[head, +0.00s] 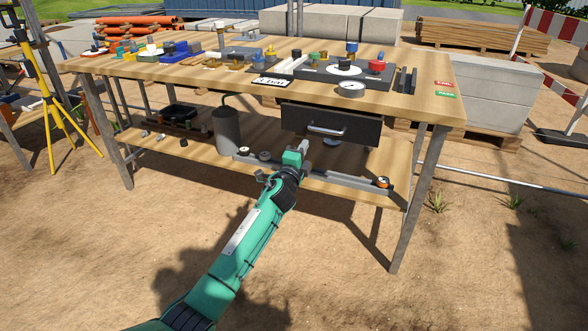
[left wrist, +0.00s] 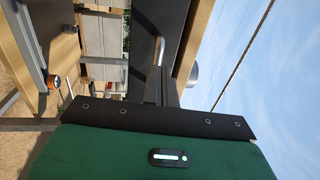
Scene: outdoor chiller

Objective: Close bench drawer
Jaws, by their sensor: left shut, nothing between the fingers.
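The wooden bench (head: 432,98) has a dark grey drawer (head: 355,130) hanging under the front of its top. A pale metal bar handle (head: 327,130) crosses the drawer front. I cannot tell exactly how far the drawer stands out. My left gripper (head: 304,146) is shut and empty, just below and in front of the handle's left end. In the left wrist view, turned on its side, the gripper fingers (left wrist: 161,75) point toward the handle (left wrist: 158,50) on the dark drawer front (left wrist: 150,15). Contact is not clear. My right gripper is not in view.
The lower shelf (head: 190,150) carries a grey cylinder (head: 227,130) left of the drawer and a long metal rail (head: 340,180) below it. A round gauge (head: 350,89) and a dark plate with knobs (head: 318,72) sit on the top. The sandy ground in front is clear.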

